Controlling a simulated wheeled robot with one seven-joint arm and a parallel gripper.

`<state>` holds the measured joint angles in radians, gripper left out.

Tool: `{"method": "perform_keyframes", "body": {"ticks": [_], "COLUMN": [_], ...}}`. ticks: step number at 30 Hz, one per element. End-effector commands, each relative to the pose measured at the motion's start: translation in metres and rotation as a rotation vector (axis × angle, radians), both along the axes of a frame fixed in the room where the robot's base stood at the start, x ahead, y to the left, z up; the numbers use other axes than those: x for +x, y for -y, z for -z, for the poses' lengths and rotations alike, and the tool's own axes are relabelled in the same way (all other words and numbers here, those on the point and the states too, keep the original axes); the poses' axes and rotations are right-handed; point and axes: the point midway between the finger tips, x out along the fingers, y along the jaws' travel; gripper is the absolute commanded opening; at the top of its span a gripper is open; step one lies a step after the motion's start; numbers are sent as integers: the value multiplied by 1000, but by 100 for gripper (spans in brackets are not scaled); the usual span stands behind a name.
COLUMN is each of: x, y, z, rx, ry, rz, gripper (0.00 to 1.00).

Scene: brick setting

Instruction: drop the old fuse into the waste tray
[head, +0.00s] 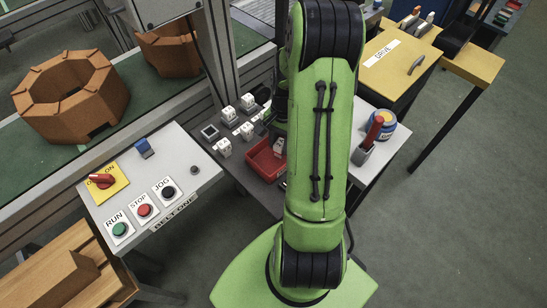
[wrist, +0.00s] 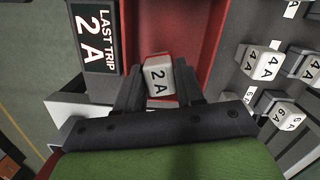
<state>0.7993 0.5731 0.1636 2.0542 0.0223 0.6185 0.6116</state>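The old fuse (wrist: 159,77), a white block marked "2 A", sits between the fingers of my gripper (wrist: 160,88) in the wrist view. Both fingers lie against its sides, and it looks slightly turned. The red waste tray (wrist: 160,22) lies beneath and beyond the fuse. In the head view the tray (head: 262,164) is partly hidden by my arm, with the white fuse (head: 279,147) showing over its far right part. How high the fuse is above the tray floor is hard to tell. My fingers are mostly hidden in the head view.
A "LAST TRIP 2 A" display (wrist: 94,37) stands left of the tray in the wrist view. Several white fuses, including a 4 A one (wrist: 266,63), stand to the right. A button panel (head: 150,195) is at left, a yellow drawer unit (head: 400,62) at the back right.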

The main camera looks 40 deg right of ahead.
Motion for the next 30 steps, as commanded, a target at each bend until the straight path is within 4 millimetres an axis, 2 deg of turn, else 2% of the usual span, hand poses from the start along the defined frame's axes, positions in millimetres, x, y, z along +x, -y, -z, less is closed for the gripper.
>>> {"method": "perform_keyframes", "body": {"ticks": [1, 5, 13, 16, 30], "x": [0, 0, 0, 1, 5], "y": [0, 0, 0, 2, 16], "z": [0, -1, -1, -11, -135], "rx": [0, 0, 0, -2, -4], "ry": [0, 0, 0, 2, 4], "rz": [0, 0, 0, 0, 1], "gripper": [45, 65, 66, 66, 66]}}
